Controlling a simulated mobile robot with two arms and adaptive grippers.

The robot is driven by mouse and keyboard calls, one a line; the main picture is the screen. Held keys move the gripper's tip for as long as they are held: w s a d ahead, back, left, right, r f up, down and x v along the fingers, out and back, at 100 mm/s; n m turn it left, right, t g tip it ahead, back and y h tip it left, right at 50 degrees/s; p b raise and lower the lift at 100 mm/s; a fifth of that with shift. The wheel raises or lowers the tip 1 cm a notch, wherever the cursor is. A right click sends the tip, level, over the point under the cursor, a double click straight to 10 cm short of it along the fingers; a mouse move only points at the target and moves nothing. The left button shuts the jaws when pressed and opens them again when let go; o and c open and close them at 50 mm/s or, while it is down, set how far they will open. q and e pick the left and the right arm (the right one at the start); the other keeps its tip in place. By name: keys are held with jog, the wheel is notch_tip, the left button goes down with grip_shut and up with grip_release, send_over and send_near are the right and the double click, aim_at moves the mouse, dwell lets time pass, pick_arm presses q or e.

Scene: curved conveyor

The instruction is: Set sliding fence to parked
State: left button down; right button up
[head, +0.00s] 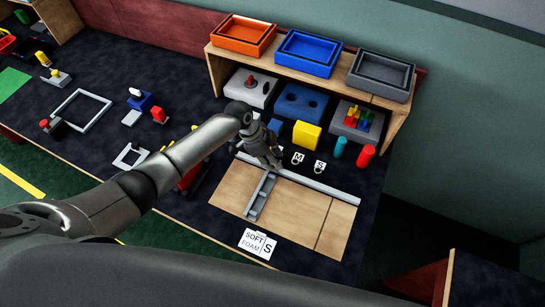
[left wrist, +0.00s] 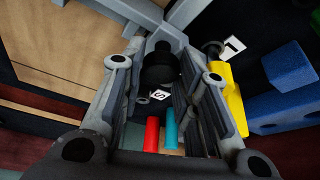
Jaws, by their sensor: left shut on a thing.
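The sliding fence (head: 261,196) is a grey bar lying across a light wooden board (head: 290,210), left of the board's middle. Its far end meets a long grey rail (head: 315,183) along the board's back edge. My left gripper (head: 272,160) is at that far end, above the rail. In the left wrist view its fingers (left wrist: 178,90) are closed around a black knob (left wrist: 160,68) at the fence's end. The head view hides the knob behind the gripper. The right gripper is not in view.
Behind the rail stand a yellow block (head: 306,136), tags marked M (head: 298,158) and S (head: 320,167), a teal cylinder (head: 340,146) and a red cylinder (head: 365,157). A shelf carries orange, blue and grey trays. A "SOFT FOAM S" card (head: 257,243) lies in front. The board right of the fence is clear.

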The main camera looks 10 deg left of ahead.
pick_arm(q)
jog(key=shift+d, duration=0.1)
jog(key=s+d, duration=0.1)
jog(key=d, duration=0.4)
jog(key=s+d, duration=0.1)
jog(key=d, duration=0.4)
jog(key=s+d+b, duration=0.1)
jog(key=d, duration=0.4)
jog(key=shift+s+d, duration=0.1)
jog(key=shift+d, duration=0.3)
jog(key=d, duration=0.3)
jog(key=s+d+b, duration=0.1)
jog(key=d, duration=0.5)
jog(key=shift+s, duration=0.35)
jog(key=shift+s+d+r, duration=0.1)
jog(key=shift+d, duration=0.2)
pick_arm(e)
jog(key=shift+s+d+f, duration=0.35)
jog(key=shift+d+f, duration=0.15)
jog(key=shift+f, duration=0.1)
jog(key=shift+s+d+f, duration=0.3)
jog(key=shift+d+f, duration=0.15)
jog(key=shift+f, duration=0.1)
